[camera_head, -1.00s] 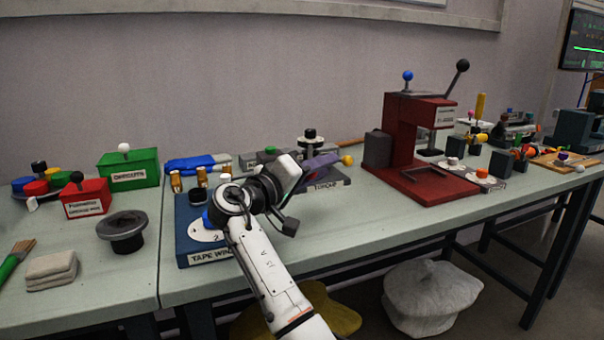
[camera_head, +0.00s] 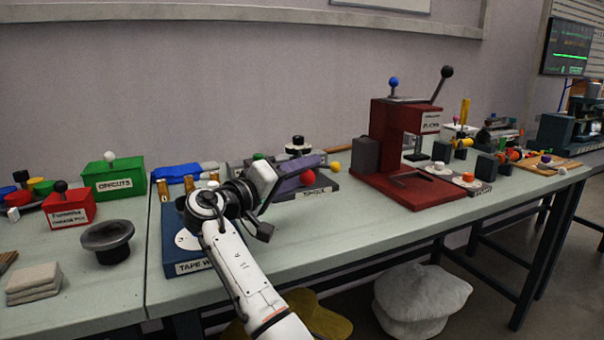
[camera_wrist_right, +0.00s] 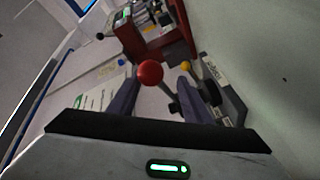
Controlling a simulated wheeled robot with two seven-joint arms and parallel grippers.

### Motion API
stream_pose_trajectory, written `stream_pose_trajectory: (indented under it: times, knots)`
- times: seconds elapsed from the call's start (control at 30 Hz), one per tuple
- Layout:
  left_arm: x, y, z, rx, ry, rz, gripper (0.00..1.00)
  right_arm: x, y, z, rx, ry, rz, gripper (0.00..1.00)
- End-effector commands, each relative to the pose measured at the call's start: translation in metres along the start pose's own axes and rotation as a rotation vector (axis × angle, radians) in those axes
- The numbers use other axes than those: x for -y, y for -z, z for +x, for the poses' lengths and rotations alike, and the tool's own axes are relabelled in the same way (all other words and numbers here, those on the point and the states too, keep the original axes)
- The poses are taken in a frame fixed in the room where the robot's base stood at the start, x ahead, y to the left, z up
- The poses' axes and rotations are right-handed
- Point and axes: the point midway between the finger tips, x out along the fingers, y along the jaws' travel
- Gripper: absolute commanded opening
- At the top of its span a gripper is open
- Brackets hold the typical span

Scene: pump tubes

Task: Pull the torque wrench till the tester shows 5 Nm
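The torque tester (camera_head: 322,188) is a low dark grey block with a white "TORQUE" label, near the middle of the bench. A red ball (camera_head: 307,176) and a yellow ball (camera_head: 335,167) show at it; I cannot tell which belongs to the wrench. My right gripper (camera_head: 313,164) reaches over the tester with purple-grey fingers. In the right wrist view the fingers are apart, with the red ball (camera_wrist_right: 150,72) between or just beyond their tips and the yellow ball (camera_wrist_right: 186,66) by the other tip. Contact is unclear. The wrench's shaft and the tester's reading cannot be made out. My left gripper is not in view.
The blue tape winder (camera_head: 190,267) lies under my right forearm. A red press (camera_head: 405,190) with levers stands right of the tester. The bench front before the press is clear.

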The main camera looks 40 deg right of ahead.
Motion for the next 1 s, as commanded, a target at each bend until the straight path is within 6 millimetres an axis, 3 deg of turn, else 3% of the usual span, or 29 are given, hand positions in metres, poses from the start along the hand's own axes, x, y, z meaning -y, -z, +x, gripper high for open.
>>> stream_pose_trajectory:
  times: [0.17,0.5,0.7,1.0]
  knots:
    - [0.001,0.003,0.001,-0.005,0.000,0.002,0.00,0.001,0.000,-0.007,0.001,0.000,-0.001,0.45]
    - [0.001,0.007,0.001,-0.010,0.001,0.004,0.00,0.001,0.001,-0.070,-0.001,0.003,-0.001,0.45]
    - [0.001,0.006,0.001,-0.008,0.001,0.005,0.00,0.001,0.001,-0.097,-0.002,0.003,-0.001,0.45]
    - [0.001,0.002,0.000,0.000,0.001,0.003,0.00,0.000,0.001,-0.104,-0.001,0.000,0.001,0.45]
